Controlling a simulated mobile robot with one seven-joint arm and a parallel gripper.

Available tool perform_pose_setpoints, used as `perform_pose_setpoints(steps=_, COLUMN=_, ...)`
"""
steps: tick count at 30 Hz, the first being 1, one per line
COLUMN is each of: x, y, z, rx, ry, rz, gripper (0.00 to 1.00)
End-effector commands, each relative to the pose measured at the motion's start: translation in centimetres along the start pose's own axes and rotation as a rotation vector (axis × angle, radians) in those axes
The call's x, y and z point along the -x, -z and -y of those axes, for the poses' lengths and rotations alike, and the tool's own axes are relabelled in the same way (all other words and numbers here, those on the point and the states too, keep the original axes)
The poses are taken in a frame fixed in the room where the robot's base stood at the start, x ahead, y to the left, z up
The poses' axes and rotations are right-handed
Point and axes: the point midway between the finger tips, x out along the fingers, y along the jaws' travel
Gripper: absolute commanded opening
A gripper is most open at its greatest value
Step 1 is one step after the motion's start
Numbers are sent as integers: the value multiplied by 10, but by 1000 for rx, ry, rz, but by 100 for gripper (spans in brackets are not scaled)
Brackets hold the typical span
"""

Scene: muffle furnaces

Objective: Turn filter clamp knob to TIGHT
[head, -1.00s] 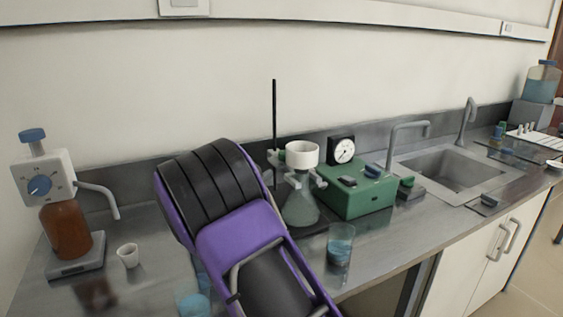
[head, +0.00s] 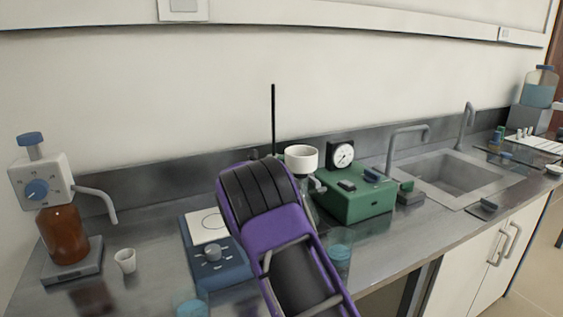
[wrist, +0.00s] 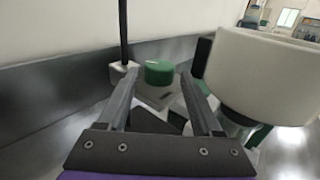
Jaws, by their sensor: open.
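A round green knob (wrist: 158,73) sits on a grey block beside the thin dark rod (wrist: 123,35), in the wrist view; I take it for the filter clamp knob. My gripper (wrist: 159,78) is open, its fingers on either side of the knob in the picture. I cannot tell whether they touch it or how far off it is. My arm hides the knob and most of the flask there.
A green box (head: 358,203) with a gauge (head: 342,155) stands right of the funnel. A glass beaker (head: 340,247) is just right of my arm. A blue hotplate (head: 215,262) lies left of it. The sink (head: 460,175) is farther right.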

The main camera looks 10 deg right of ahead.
Motion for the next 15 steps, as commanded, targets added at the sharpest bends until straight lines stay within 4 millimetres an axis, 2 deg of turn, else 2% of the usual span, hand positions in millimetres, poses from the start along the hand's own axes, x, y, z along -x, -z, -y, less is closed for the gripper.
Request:
perform_pose_setpoints(steps=1, x=-8, y=0, z=0, rx=-1, ry=1, rz=0, gripper=66)
perform_pose_setpoints(steps=6, x=-24, y=0, z=0, rx=-1, ry=0, rz=-1, gripper=66)
perform_pose_setpoints(steps=15, x=-30, y=0, z=0, rx=0, ry=-1, rz=-1, gripper=66)
